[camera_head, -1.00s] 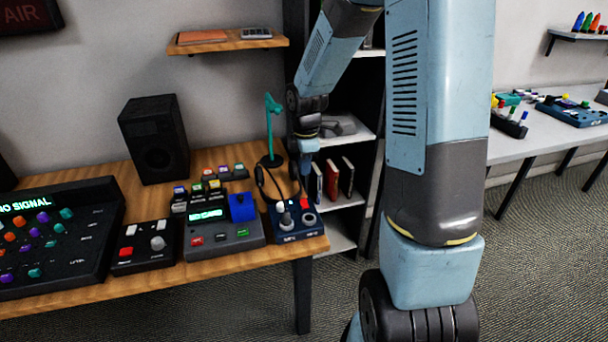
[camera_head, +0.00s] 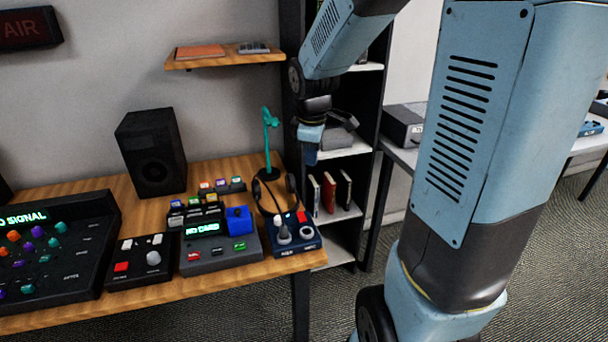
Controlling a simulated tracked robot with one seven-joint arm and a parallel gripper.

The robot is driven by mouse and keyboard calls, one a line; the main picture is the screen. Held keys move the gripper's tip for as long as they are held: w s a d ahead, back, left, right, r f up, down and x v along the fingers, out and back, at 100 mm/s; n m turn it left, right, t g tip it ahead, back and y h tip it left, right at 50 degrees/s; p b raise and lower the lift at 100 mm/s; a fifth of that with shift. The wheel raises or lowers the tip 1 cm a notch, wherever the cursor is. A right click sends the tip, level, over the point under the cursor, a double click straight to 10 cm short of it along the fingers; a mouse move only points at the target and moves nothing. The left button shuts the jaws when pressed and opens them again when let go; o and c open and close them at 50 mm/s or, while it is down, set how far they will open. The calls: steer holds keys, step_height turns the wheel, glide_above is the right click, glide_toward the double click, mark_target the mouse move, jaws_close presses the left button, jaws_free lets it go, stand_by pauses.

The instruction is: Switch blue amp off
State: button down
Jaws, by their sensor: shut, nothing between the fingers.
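The blue amp, a dark blue box (camera_head: 310,244), sits at the right end of the wooden desk. Its top carries a pale knob (camera_head: 284,236), a grey ring-shaped part (camera_head: 306,232) and a small red switch (camera_head: 301,216). I cannot tell from its look whether the switch is on or off. My gripper (camera_head: 311,158) points down above and behind the amp, clear of it. It is shut and appears empty; its fingers are small in this view.
Black headphones (camera_head: 291,184) and a teal stand (camera_head: 267,140) stand just behind the amp. A grey device with a blue block (camera_head: 240,221) sits left of it. A black speaker (camera_head: 151,153) is at the back. A shelf unit (camera_head: 345,214) stands beyond the desk's right end.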

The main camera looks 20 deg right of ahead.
steer(key=s+r+m+t, duration=0.1)
steer(key=s+r+m, duration=0.5)
steer(key=s, duration=0.3)
steer(key=s+r+m+t, duration=0.2)
steer(key=s+r+m, duration=0.4)
steer(key=s, duration=0.4)
steer(key=shift+y, duration=0.4)
steer(key=shift+d, duration=0.15)
